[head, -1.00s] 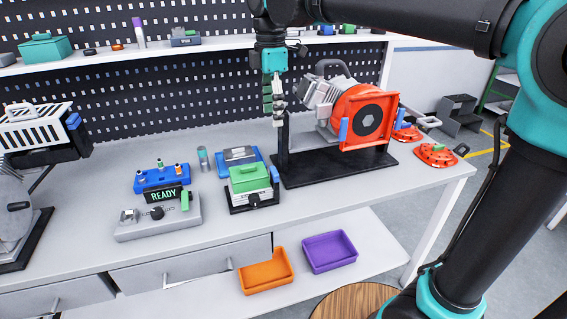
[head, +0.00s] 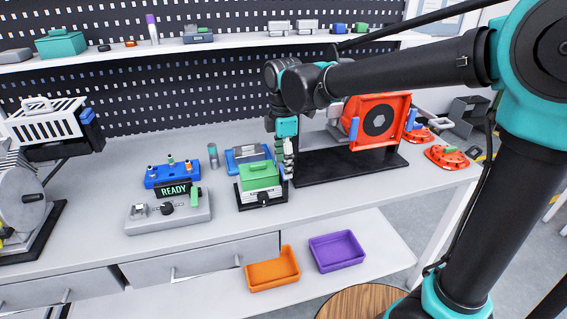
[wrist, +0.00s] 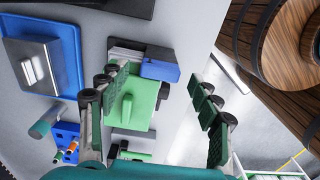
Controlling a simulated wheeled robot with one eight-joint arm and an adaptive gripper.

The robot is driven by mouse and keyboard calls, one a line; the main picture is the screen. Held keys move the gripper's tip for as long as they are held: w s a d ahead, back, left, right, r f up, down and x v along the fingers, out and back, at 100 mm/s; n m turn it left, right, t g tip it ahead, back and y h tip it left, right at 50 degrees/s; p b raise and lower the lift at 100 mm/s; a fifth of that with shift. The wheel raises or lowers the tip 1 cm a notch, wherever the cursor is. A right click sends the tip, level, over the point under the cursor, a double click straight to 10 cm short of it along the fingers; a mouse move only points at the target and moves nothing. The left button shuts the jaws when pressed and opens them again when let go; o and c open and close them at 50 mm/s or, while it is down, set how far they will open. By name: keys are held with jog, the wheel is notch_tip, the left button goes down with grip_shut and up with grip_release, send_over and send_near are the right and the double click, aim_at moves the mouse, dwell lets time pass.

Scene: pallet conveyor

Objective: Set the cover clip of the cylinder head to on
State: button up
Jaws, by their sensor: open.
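A small unit with a green cover (head: 259,174) on a light body and black base stands at the middle of the bench; I take it for the cylinder head, though no label is readable. A dark knob-like part (head: 264,198) sits on its front face. The green cover also shows in the wrist view (wrist: 143,98), with a blue block (wrist: 160,68) at its edge; which part is the clip, and its setting, I cannot tell. My gripper (head: 288,168) is open and empty, just right of the unit in the head view. In the wrist view, my gripper's fingers (wrist: 163,112) are spread, with the cover seen between them.
A blue tray with a grey block (head: 246,154) lies just behind the unit. A grey box with a READY display (head: 170,212) and a blue block with small knobs (head: 172,174) stand left. A black stand with an orange-faced engine (head: 375,120) is right. Orange (head: 272,280) and purple (head: 336,262) bins lie below.

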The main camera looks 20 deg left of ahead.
jog(key=shift+f, duration=0.15)
jog(key=c, duration=1.2)
jog(key=shift+o, duration=0.2)
